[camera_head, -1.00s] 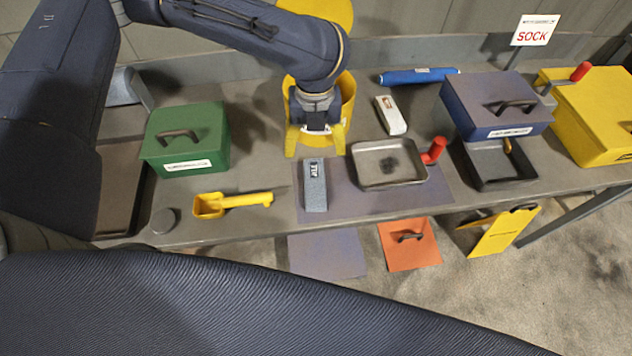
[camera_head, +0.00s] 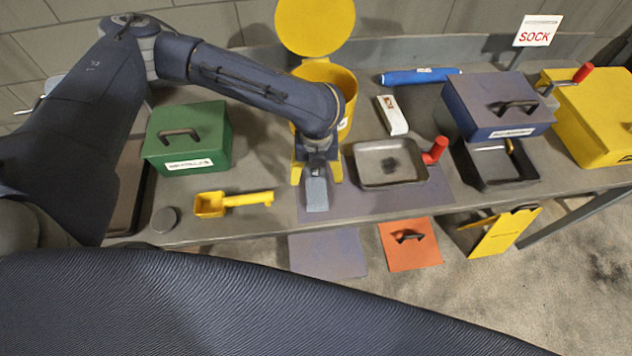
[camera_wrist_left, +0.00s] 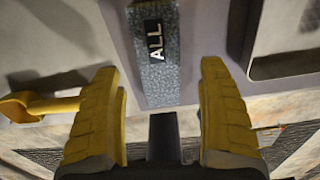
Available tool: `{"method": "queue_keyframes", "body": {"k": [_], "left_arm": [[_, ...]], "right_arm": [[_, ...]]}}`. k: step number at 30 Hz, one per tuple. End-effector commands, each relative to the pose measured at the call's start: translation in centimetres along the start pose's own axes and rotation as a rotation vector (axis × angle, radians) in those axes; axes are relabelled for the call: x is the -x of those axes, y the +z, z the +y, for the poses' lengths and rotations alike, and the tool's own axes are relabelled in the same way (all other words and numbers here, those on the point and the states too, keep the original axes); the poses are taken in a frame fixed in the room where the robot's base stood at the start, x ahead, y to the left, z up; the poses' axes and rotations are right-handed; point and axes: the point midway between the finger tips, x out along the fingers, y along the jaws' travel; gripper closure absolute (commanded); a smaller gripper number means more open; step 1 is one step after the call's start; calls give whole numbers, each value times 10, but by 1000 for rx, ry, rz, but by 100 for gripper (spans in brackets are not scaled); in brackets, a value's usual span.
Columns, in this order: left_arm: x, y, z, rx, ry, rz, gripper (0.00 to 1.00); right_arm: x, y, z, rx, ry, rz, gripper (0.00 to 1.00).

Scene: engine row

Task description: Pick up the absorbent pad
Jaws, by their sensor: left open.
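A grey-blue speckled pad (camera_head: 316,196) lies on the purple-grey mat (camera_head: 356,201) near the table's front edge. In the left wrist view the pad (camera_wrist_left: 157,82) bears a black label reading "ALL". My left gripper (camera_head: 317,178) has yellow fingers, is open and points down above the pad. The gripper hides the pad's far part in the head view. In the wrist view the fingers (camera_wrist_left: 160,72) stand apart on either side of the pad's near end, with gaps; I cannot tell the height between them. My right gripper is not in view.
A metal tray (camera_head: 391,180) with a dark stain and a red-handled object (camera_head: 435,150) stand right of the pad. A yellow scoop (camera_head: 233,201) and green box (camera_head: 187,140) are left. A yellow bin (camera_head: 325,76) stands behind; a white block (camera_head: 392,115) lies back right.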

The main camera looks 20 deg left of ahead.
Motion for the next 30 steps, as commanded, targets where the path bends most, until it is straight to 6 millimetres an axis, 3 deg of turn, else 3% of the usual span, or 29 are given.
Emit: {"method": "queue_keyframes", "body": {"k": [9,20,30], "left_arm": [[-34,0,1,1,1,2,24],[-38,0,1,0,0,0,24],[-38,0,1,0,0,1,64]], "right_arm": [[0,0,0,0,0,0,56],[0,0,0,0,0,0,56],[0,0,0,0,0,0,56]]}}
